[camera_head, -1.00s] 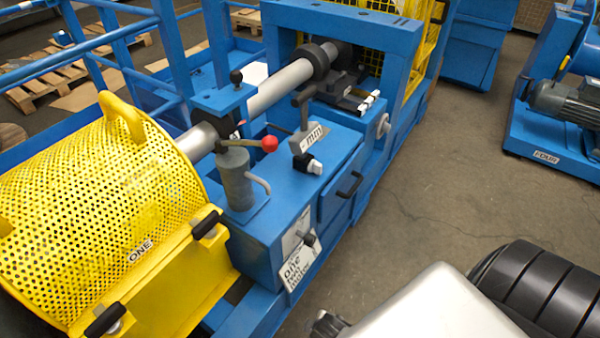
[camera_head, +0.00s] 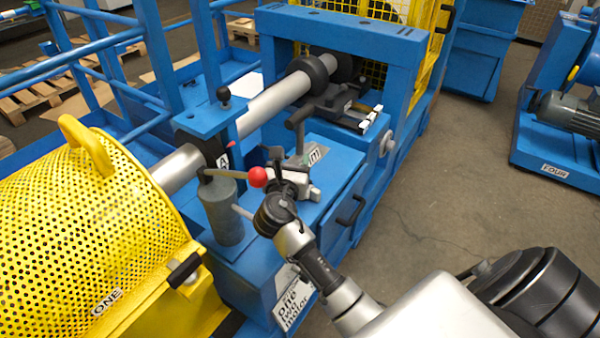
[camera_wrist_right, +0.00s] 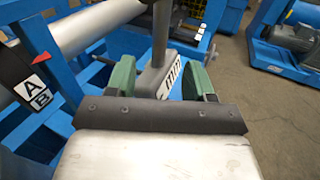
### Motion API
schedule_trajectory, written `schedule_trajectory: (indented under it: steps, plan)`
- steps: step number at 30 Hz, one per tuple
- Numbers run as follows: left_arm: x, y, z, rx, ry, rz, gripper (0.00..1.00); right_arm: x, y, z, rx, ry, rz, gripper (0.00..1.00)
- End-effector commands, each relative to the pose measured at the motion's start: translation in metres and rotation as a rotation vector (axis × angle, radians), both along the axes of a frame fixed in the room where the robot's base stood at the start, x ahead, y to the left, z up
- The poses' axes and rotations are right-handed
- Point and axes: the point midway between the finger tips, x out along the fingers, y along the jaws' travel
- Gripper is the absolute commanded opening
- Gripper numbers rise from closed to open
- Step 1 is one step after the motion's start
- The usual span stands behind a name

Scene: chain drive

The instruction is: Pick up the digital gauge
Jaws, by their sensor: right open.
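The digital gauge (camera_head: 314,155) is a grey block with a lettered white face. It stands on top of the blue machine housing, beside a grey post with a dark handle. My right gripper (camera_head: 293,174) reaches over the housing from the lower right and partly hides the gauge. In the right wrist view, the two green fingers of my right gripper (camera_wrist_right: 160,77) are apart. The gauge (camera_wrist_right: 166,78) shows between them, with a gap beside the right finger; contact with the left finger cannot be told. My left gripper is not in view.
A lever with a red knob (camera_head: 258,177) on a grey cylinder (camera_head: 222,210) stands close left of my right gripper. A yellow perforated guard (camera_head: 90,230) is at the left. A grey shaft (camera_head: 270,105) runs behind. Open floor (camera_head: 440,190) lies to the right.

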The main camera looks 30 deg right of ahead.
Motion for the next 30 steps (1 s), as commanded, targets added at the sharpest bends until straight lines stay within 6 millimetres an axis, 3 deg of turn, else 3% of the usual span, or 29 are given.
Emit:
schedule_trajectory:
  steps: [7, 22, 30]
  plan:
    - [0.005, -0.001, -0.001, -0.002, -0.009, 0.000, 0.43, 0.028, -0.027, 0.003, -0.023, 0.007, -0.002, 0.53]
    - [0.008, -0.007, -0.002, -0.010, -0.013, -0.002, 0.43, 0.068, -0.068, 0.008, -0.017, 0.007, -0.002, 0.53]
    - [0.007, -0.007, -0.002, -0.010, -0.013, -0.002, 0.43, 0.075, -0.075, 0.008, -0.016, 0.006, -0.001, 0.53]
